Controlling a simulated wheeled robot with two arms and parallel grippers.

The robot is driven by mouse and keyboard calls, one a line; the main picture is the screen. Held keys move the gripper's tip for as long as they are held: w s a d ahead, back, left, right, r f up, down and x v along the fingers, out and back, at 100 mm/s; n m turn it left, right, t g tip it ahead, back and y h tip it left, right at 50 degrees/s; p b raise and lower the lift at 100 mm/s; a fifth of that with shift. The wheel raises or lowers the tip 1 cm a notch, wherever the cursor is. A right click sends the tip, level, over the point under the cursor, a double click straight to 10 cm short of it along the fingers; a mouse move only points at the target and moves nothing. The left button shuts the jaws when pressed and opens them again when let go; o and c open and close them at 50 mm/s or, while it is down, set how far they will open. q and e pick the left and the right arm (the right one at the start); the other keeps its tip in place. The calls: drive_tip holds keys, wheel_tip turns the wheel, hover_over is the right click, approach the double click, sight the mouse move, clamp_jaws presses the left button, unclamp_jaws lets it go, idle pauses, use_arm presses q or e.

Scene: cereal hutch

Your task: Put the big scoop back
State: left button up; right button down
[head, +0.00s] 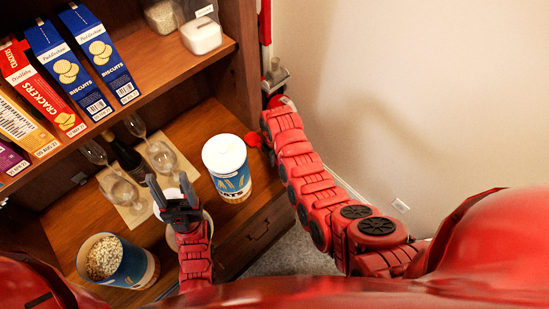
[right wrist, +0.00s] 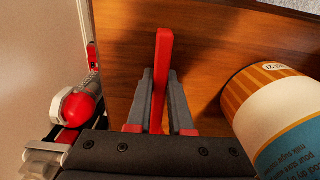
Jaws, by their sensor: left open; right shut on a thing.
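My right gripper (right wrist: 160,78) is shut on a flat red bar (right wrist: 163,50), which looks like the handle of the big scoop. The bar sticks out beyond the fingertips, with brown wood behind it. The bowl of the scoop cannot be made out. In the head view my right arm hides most of this gripper, beside the right end of the hutch; a bit of red (head: 254,140) shows next to the arm. My left gripper (head: 168,183) is open and empty above the hutch counter (head: 140,228), in front of the glasses.
A tall oats canister (head: 227,165) stands just left of my right arm; it also shows close by in the right wrist view (right wrist: 272,110). An open tub (head: 130,268) of cereal stands front left. Several glasses and a dark bottle (head: 125,155) are behind.

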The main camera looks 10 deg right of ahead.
drive_tip(key=shift+f+b, duration=0.45)
drive_tip(key=shift+f, duration=0.2)
drive_tip(key=c, duration=0.7)
unclamp_jaws()
drive_tip(key=shift+c, duration=0.2)
drive_tip(key=shift+r, duration=0.1)
drive_tip(key=shift+r+b, duration=0.3)
drive_tip(key=shift+r, duration=0.35)
wheel_tip(320, 180, up, 4)
drive_tip(key=shift+w+b, duration=0.1)
drive_tip(key=shift+b, duration=0.7)
wheel_tip(320, 180, up, 3)
drive_tip(key=shift+f+p, duration=0.1)
drive_tip(key=shift+p, duration=0.55)
wheel_tip(320, 180, up, 9)
drive_tip(key=p, duration=0.7)
